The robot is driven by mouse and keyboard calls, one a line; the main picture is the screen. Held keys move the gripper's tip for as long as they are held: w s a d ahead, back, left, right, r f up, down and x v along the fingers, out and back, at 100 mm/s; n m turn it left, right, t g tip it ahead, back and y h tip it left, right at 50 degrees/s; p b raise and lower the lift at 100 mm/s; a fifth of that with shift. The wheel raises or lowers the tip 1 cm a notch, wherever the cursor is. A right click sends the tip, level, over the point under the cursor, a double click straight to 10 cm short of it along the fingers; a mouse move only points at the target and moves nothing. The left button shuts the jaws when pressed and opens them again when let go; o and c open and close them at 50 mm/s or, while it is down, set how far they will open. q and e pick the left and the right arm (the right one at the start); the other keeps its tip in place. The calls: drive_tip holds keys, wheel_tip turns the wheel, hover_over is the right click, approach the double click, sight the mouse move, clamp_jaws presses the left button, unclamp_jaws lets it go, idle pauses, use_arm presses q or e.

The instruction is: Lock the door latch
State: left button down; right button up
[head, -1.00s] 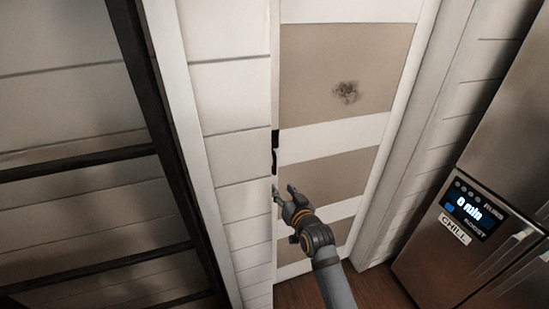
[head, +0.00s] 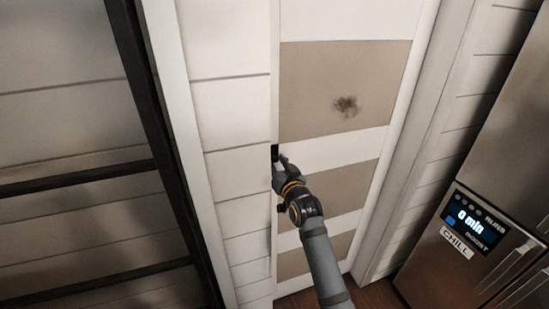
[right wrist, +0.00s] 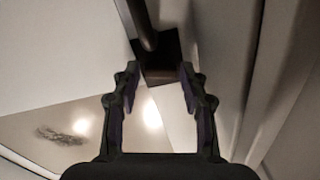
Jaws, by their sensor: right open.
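The door (head: 335,150) is white with beige panels and looks closed against its frame. A small black door latch (head: 275,151) sits at its left edge; my right gripper hides its lower part. My right gripper (head: 279,163) is right at the latch, coming from below and the right. In the right wrist view, the open fingers (right wrist: 160,70) point at the latch's dark plate (right wrist: 163,62), with a dark bar (right wrist: 143,22) rising from it. The fingertips are at or very near the plate; contact is unclear. My left gripper is out of view.
A white plank wall (head: 230,130) lies left of the door, with a dark metal frame (head: 150,120) further left. A steel fridge (head: 450,265) with a display stands at the right. A dark smudge (head: 346,106) marks the upper beige panel.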

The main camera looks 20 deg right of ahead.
drive_tip(key=shift+w, duration=0.3)
drive_tip(key=c, duration=0.9)
drive_tip(key=shift+r+n+p, duration=0.2)
drive_tip(key=shift+n+p, duration=0.4)
drive_tip(key=shift+f+n+p, duration=0.1)
drive_tip(key=shift+n+p, duration=0.3)
drive_tip(key=shift+n, duration=0.7)
drive_tip(key=o, duration=0.9)
drive_tip(key=shift+a, duration=0.1)
